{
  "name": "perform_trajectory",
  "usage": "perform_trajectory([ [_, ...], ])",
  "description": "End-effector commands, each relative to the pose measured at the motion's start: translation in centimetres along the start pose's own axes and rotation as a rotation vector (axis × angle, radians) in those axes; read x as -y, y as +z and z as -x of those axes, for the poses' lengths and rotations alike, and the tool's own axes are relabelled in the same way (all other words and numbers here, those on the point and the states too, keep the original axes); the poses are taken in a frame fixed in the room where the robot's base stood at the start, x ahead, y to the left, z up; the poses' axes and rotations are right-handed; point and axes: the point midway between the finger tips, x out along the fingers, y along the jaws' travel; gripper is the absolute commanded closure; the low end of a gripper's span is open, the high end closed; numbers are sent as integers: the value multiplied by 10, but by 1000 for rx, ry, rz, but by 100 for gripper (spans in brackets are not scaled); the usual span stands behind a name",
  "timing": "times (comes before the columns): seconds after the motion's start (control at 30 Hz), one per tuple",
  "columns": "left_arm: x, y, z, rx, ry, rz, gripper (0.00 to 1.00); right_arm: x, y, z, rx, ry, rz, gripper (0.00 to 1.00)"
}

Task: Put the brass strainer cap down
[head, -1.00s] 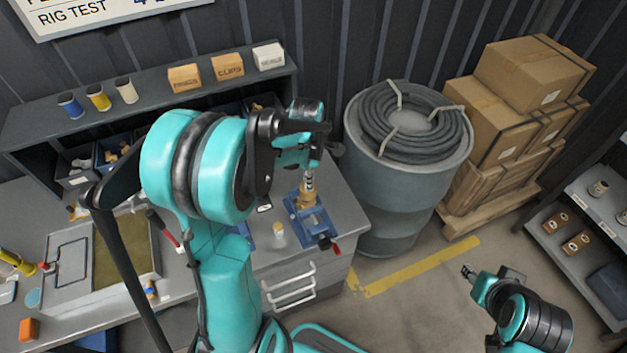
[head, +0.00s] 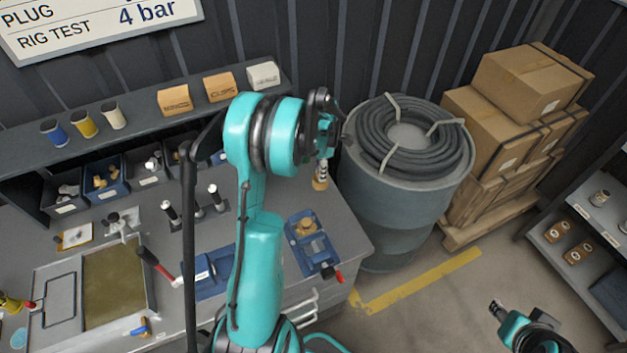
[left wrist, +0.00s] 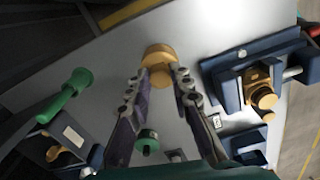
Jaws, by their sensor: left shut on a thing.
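My left gripper (head: 321,164) is shut on the brass strainer cap (head: 320,184), near the bench's back right corner. In the left wrist view the cap (left wrist: 158,62) sits between the fingertips (left wrist: 160,72) over the grey top; I cannot tell whether it touches it. The brass strainer body (head: 306,227) sits in a blue vise (head: 323,254) with a red handle, nearer the bench's front; the vise also shows at right in the left wrist view (left wrist: 222,76). My right gripper (head: 497,308) hangs over the floor at lower right; its fingers are too small to read.
The grey drum (head: 388,220) with a coiled hose (head: 412,135) stands just beyond the bench's right edge. Small bins (head: 104,180) and a shelf (head: 140,130) line the back. A blue holder (head: 207,272) lies left of my left arm.

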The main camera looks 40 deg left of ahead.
Motion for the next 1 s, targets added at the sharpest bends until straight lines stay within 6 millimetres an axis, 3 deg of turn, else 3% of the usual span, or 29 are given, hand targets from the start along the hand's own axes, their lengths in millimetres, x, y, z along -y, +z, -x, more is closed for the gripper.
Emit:
perform_trajectory([
  [0.2,-19,-22,-18,0,0,0,100,0,2,-2,0,0,0,62],
  [0.37,-21,-24,-27,0,0,-2,100,0,2,-4,0,0,0,62],
  [0.6,-21,-24,-59,0,0,-2,100,0,5,-8,0,0,0,62],
  [0.97,-21,-24,-63,0,0,-2,100,0,8,-11,0,0,0,62],
  [1.0,-21,-24,-63,0,0,-2,74,0,8,-11,0,0,0,62],
])
